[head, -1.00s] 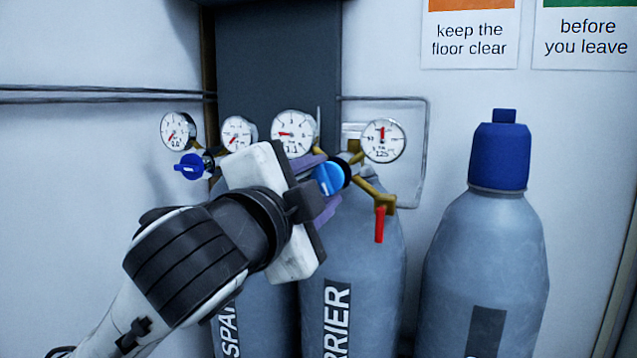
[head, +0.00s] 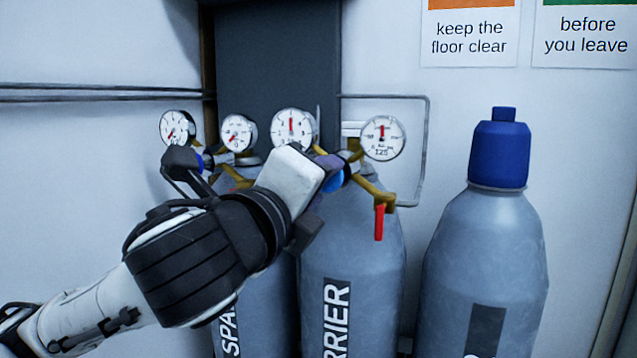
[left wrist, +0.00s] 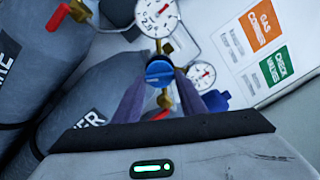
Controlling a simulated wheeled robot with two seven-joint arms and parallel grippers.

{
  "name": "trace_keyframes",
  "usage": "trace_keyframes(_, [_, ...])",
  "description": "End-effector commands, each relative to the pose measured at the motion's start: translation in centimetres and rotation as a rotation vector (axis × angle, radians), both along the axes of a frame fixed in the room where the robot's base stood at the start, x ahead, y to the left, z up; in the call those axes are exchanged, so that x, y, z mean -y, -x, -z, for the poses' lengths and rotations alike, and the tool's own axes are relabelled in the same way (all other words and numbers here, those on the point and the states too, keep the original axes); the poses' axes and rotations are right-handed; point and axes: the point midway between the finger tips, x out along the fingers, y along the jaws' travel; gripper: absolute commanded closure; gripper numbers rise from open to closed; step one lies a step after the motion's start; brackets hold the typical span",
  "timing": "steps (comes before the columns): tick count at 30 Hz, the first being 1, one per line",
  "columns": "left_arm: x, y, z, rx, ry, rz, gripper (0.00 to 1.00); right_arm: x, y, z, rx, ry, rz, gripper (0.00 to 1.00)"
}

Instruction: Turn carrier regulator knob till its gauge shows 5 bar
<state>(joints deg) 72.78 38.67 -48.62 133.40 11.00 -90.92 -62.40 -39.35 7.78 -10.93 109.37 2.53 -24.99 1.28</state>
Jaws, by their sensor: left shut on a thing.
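The carrier regulator's blue knob (head: 333,182) sits in front of the cylinder marked "CARRIER" (head: 350,250). My left gripper (head: 328,175) is shut on this knob, and its palm hides much of it in the head view. In the left wrist view, the purple fingers (left wrist: 158,82) sit on either side of the knob (left wrist: 159,72), whose white line shows. The carrier's left gauge (head: 292,127) has its red needle pointing about straight up; in the wrist view the gauge (left wrist: 157,17) appears to read 2.9. The carrier's right gauge (head: 382,138) reads about 125. My right gripper is not in view.
A red-handled valve (head: 379,222) hangs right of the knob. A blue-capped cylinder (head: 500,150) stands right.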

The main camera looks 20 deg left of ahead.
Motion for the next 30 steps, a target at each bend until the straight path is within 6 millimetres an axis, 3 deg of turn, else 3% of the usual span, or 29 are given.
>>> trace_keyframes(15, [-0.21,-0.02,-0.17,0.018,-0.394,-0.004,0.85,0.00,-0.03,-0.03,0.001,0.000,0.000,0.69])
trace_keyframes(30, [-0.17,-0.02,-0.14,0.022,-0.502,-0.002,0.85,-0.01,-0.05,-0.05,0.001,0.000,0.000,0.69])
